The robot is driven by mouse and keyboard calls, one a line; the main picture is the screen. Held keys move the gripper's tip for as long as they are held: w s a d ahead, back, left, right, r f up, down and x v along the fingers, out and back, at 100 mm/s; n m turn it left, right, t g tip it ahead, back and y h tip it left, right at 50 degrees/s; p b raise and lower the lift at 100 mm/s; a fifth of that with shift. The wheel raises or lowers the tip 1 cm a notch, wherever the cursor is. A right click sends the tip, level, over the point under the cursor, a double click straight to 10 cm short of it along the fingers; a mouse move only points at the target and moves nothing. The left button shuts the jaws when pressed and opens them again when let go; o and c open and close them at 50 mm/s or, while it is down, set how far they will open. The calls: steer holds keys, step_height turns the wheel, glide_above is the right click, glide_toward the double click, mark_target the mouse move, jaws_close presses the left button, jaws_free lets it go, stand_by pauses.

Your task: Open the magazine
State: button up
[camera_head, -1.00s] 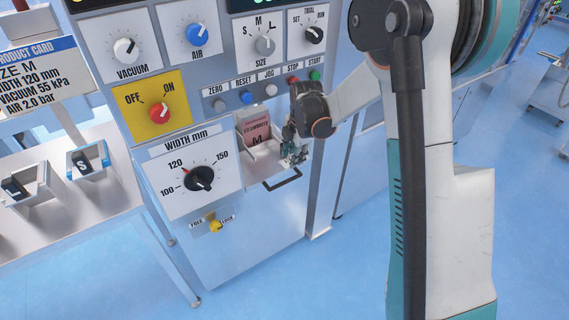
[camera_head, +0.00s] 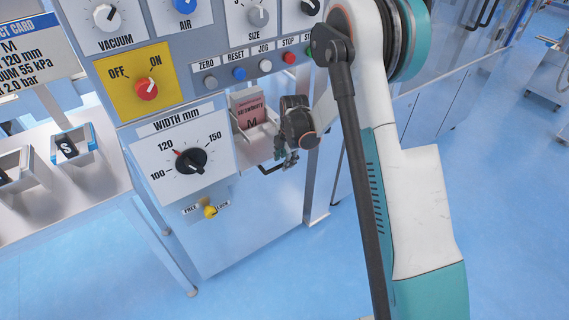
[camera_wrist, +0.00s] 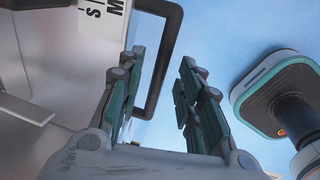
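The magazine (camera_head: 258,145) is a pale tray on the front of the grey machine. It stands tilted out, with pink pouches (camera_head: 248,108) marked M showing in its top. Its black handle (camera_head: 263,170) sticks out at the bottom front, partly hidden by my gripper (camera_head: 287,160). In the wrist view the handle (camera_wrist: 168,58) is a dark loop, with one side running down between the fingertips of my gripper (camera_wrist: 160,75). The two fingers are apart, and I see no grip on the handle. Whether a finger touches it, I cannot tell.
The width dial (camera_head: 190,161) and a yellow knob (camera_head: 210,211) are left of the magazine. Push buttons (camera_head: 239,74) sit above it. A side table (camera_head: 70,205) with small bins stands at left. Blue floor lies open below and right.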

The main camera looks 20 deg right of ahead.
steer(key=shift+f, duration=0.55)
jaws_close()
